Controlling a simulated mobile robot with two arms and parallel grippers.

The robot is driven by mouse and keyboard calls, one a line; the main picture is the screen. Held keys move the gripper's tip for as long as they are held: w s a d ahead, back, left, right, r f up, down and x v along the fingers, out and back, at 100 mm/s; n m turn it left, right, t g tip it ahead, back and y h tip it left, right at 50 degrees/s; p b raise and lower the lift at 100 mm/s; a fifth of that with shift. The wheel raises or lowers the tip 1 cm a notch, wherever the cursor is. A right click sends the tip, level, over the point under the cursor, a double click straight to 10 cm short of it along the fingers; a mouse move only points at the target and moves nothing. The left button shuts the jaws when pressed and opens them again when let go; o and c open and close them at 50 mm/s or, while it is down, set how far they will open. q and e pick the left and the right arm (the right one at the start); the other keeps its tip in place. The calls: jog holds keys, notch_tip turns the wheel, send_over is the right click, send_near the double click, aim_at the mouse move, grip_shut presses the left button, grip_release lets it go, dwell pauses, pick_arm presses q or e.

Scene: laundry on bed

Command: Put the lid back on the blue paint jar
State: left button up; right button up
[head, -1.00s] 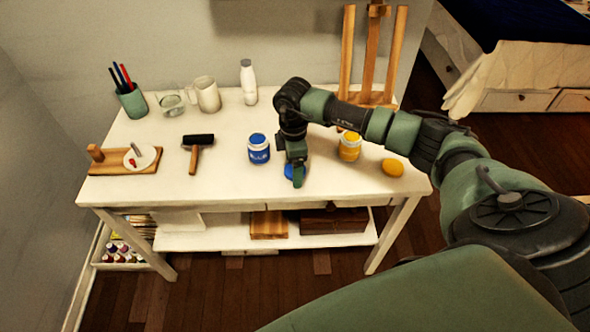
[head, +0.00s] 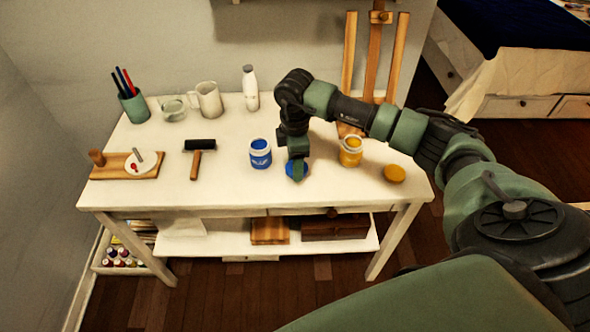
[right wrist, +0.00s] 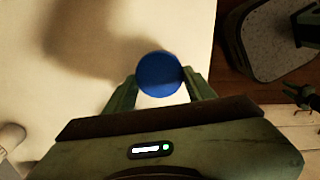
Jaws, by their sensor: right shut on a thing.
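The open blue paint jar (head: 260,155) stands upright on the white table, its blue paint showing at the top. A round blue lid (head: 290,172) is just right of the jar in the head view. My right gripper (head: 297,176) points down and is shut on the lid, partly covering it there. In the right wrist view the lid (right wrist: 159,74) sits between the two fingertips of the gripper (right wrist: 160,88). I cannot tell whether it is clear of the tabletop. My left gripper is not in view.
The yellow jar (head: 350,152) stands open to the right, near a yellow lid (head: 394,173). Cups, a white bottle (head: 250,88) and an easel (head: 375,60) stand behind. The table front is clear.

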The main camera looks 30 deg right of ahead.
notch_tip(320, 180, up, 17)
jog(key=b, duration=0.1)
jog(key=shift+f, duration=0.15)
jog(key=s+a+f+m, duration=0.2)
jog(key=s+a+m, duration=0.4)
jog(key=s, duration=0.1)
jog(key=s+a+f+m, duration=0.3)
jog(key=s+a+m, duration=0.4)
jog(key=s, duration=0.1)
jog(key=shift+f+m, duration=0.15)
jog(key=shift+m, duration=0.15)
dwell(0.6)
jog(key=shift+d, duration=0.1)
